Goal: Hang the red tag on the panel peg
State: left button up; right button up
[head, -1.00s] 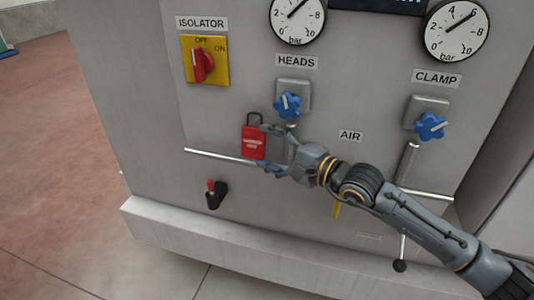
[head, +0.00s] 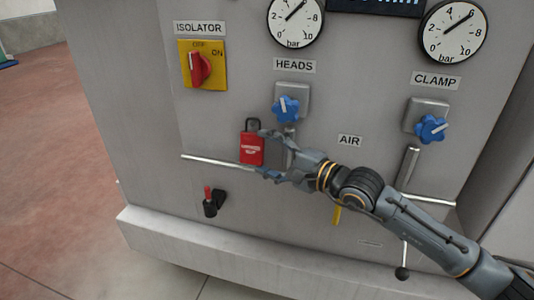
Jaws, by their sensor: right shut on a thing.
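The red tag (head: 251,150) is shaped like a padlock, with a dark loop at its top and small pale print on its face. My right gripper (head: 266,155) comes in from the right and is shut on the tag's right side. The tag hangs upright in front of the grey panel (head: 232,113), below and right of the isolator switch. I cannot tell how far it is from the panel. I cannot pick out the panel peg with certainty. My left gripper is not in view.
The isolator switch (head: 200,68) is above left, the blue HEADS knob (head: 286,109) above right and the blue CLAMP knob (head: 431,129) farther right. A thin horizontal rod (head: 208,160) runs behind the tag. A red-tipped black lever (head: 211,202) sits below left.

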jog(key=o, duration=1.2)
